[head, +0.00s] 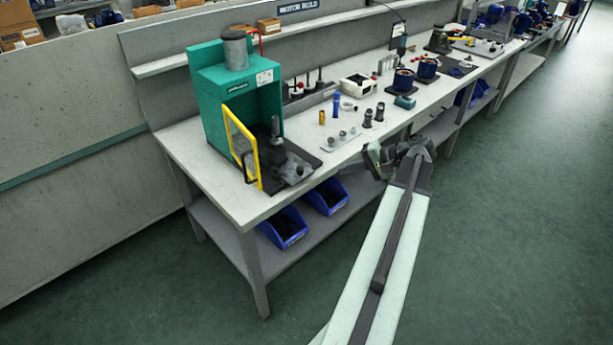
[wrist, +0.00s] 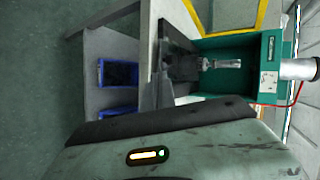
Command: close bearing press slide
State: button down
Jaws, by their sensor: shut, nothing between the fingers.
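The bearing press (head: 235,85) is a teal box with a grey cylinder on top, standing at the near left end of the bench. Its yellow-framed guard (head: 243,148) stands out at the front left of the box. A dark slide plate (head: 290,172) with a fixture on it sticks out of the press opening toward the bench's front edge. In the wrist view the press (wrist: 235,65) lies sideways, with the dark slide (wrist: 178,62) in front of its opening. My gripper (head: 372,160) is shut and empty, off the bench front, right of the press and apart from it.
The bench top (head: 210,185) holds a small tray of parts (head: 341,138), dark cylinders and a white box (head: 358,85) right of the press. Blue bins (head: 284,228) sit on the lower shelf. The floor (head: 510,220) in front is clear.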

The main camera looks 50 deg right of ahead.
jog(key=d, duration=0.1)
jog(key=b, duration=0.5)
send_near(312, 170)
jog(key=shift+w+a+f, duration=0.15)
jog(key=shift+w+a, duration=0.6)
jog(key=shift+a, duration=0.4)
jog(key=shift+w+a+f, duration=0.15)
jog(key=shift+w+a, duration=0.6)
jog(key=shift+a, duration=0.4)
jog(key=shift+w+a+f, duration=0.15)
jog(key=shift+w+a, duration=0.6)
jog(key=shift+a, duration=0.4)
jog(key=shift+d, duration=0.1)
